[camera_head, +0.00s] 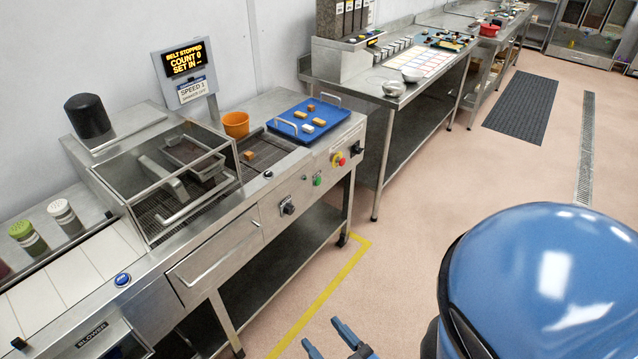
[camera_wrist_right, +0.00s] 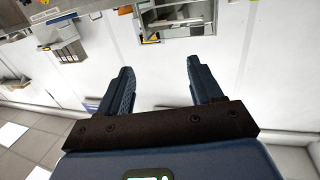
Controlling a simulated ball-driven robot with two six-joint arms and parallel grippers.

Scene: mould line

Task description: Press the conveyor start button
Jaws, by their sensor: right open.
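A green button (camera_head: 317,180), which looks like the conveyor start button, sits on the steel front panel of the conveyor line (camera_head: 236,240). A red mushroom button (camera_head: 338,159) on a yellow base is to its right, and a black rotary knob (camera_head: 288,208) to its left. My right gripper (camera_head: 323,334) is at the bottom edge of the head view, apart from the panel. Its fingers stand open and empty in the right wrist view (camera_wrist_right: 157,88). My left gripper is not in view.
A blue tray (camera_head: 309,136) with small blocks and an orange bowl (camera_head: 236,124) stand on the line. A round blue button (camera_head: 122,279) is at the near left. A drawer handle (camera_head: 217,262) protrudes from the front. Open floor (camera_head: 420,190) lies right of the line.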

